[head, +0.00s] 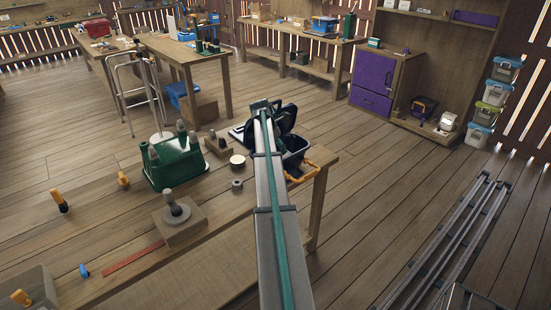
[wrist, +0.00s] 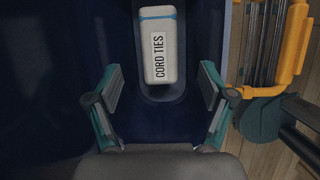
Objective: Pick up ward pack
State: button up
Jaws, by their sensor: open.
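A white box-like pack (wrist: 160,45) with a light blue band lies inside a dark blue bin (wrist: 70,50) in the wrist view. Its label reads CORD TIES; I see nothing labelled ward pack. My gripper (wrist: 161,84) is open, with one finger on each side of the pack's near end. The fingers look apart from the pack, and nothing is held. In the head view the dark bin (head: 294,143) stands open at the bench's right end. My arm covers part of it and hides the gripper and the pack.
An orange handle (wrist: 291,45) stands right of the bin in the wrist view. In the head view a green container (head: 175,168), a wooden block with a grey peg (head: 182,232) and a red strip (head: 133,258) are left of my arm.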

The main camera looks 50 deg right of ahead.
jog(key=shift+d+f, duration=0.15)
jog(key=shift+f, duration=0.3)
jog(key=p+x, duration=0.2)
jog(key=x, duration=0.3)
jog(key=shift+d+f+p, duration=0.2)
jog(key=shift+f+p, duration=0.15)
jog(key=shift+f, duration=0.3)
jog(key=shift+f, duration=0.25)
jog(key=c, duration=1.3)
jog(key=shift+o, duration=0.2)
jog(key=shift+r, duration=0.1)
